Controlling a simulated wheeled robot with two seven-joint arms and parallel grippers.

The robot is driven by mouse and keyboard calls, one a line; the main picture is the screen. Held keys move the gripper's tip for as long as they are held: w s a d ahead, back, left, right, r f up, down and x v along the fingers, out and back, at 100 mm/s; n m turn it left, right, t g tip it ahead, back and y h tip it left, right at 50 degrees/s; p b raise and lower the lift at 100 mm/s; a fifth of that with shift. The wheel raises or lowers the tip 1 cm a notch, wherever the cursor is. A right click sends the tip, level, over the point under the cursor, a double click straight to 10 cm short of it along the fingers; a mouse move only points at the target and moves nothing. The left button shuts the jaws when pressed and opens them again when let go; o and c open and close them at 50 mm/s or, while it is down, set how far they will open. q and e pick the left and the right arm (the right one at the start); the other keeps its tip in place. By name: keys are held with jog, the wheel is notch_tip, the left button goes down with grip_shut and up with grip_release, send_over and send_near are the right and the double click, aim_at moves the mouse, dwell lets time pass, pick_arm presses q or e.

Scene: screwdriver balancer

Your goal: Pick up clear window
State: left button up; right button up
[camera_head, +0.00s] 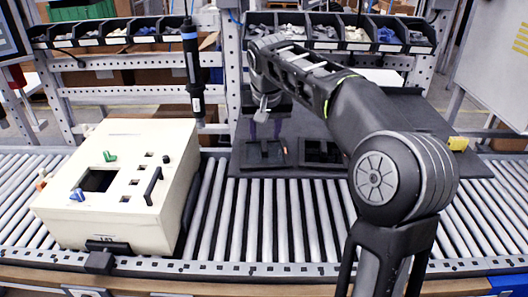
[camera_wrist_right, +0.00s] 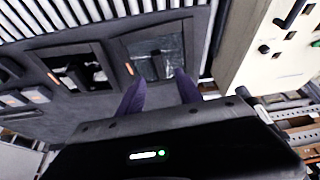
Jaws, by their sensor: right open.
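The clear window (camera_wrist_right: 157,62) looks like a glossy see-through plate lying in a square recess of the dark grey board (camera_wrist_right: 105,37) in the right wrist view. In the head view the recess shows near the board's front left, but the window itself is hard to make out there. My right gripper (camera_head: 266,130) is open above the board, its purple fingers pointing down just behind that recess. In the right wrist view the fingertips (camera_wrist_right: 159,76) stand apart at the recess's near edge, with nothing between them. My left gripper is not in view.
A cream box (camera_head: 130,180) with a dark opening stands on the roller conveyor (camera_head: 262,220), left of the board. A screwdriver (camera_head: 193,70) hangs between them. A second recess (camera_head: 322,152) lies right of the first. Parts bins (camera_head: 390,35) line the back.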

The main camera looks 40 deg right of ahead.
aim_at(264, 145)
jog(key=shift+f, duration=0.1)
jog(key=p+x, duration=0.1)
jog(key=x, duration=0.4)
jog(key=shift+c, duration=0.5)
grip_shut()
dwell(0.4)
dwell(0.4)
